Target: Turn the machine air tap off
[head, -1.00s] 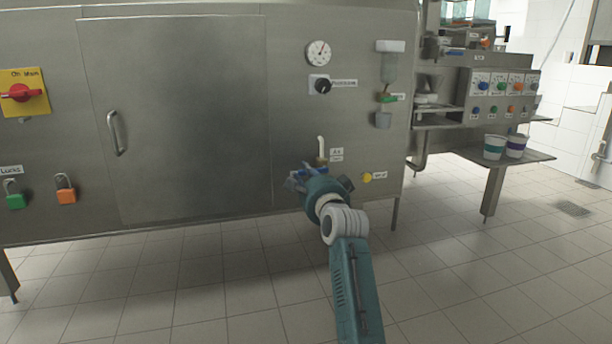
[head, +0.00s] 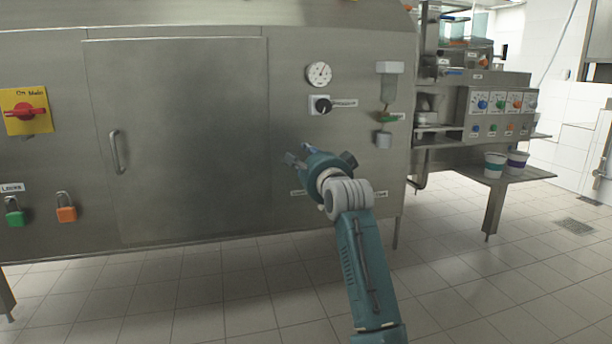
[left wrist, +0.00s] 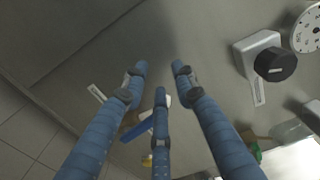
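The air tap is hidden behind my left gripper in the head view. In the left wrist view a blue lever (left wrist: 138,130) shows low between the fingers, partly covered by the middle finger, with a bit of white pipe beside that finger. My left gripper (head: 297,160) is in front of the machine's lower right panel; it also shows in the left wrist view (left wrist: 160,78). Its three blue fingers are spread apart, with nothing held between them. I cannot tell whether a finger touches the lever. My right gripper is in neither view.
A black knob (head: 322,105) and a dial gauge (head: 319,74) sit on the panel above the gripper. A dispenser (head: 389,90) hangs to the right. A closed door (head: 180,140) is to the left. Cups (head: 495,164) stand on a shelf farther right.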

